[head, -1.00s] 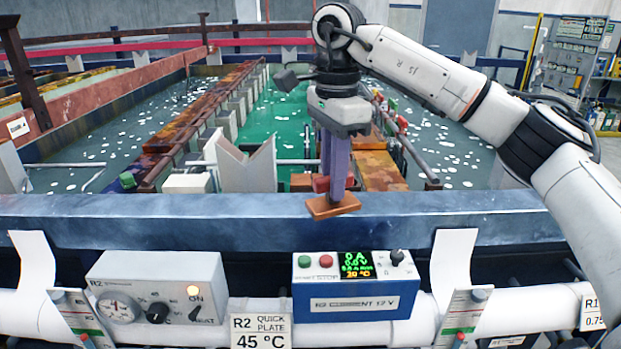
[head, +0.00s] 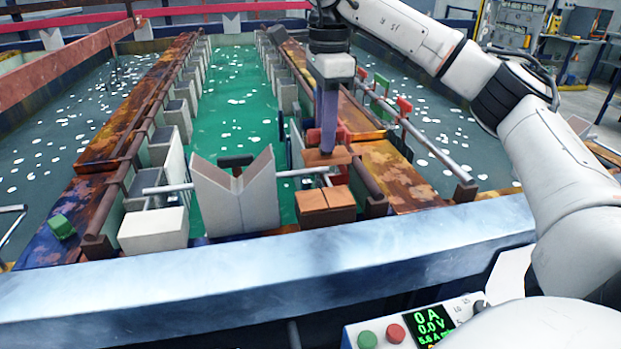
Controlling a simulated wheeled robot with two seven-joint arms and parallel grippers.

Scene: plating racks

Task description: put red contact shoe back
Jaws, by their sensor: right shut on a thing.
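The red contact shoe (head: 314,137) has a red body and a flat copper-brown foot (head: 327,157). My right gripper (head: 328,122) is shut on it, with the purple-grey fingers pointing down and hiding part of the red body. The shoe is upright, just behind a split copper-brown block (head: 325,203) at the near end of the tank's right-hand rail. I cannot tell whether the foot touches anything below it. My left gripper is not in view.
A white V-shaped saddle (head: 236,196) stands left of the block on the near tank edge (head: 250,285). A green shoe (head: 62,227) lies at the left. Red and green pieces (head: 403,105) line a bar at the right. Green liquid (head: 235,110) fills the middle tank.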

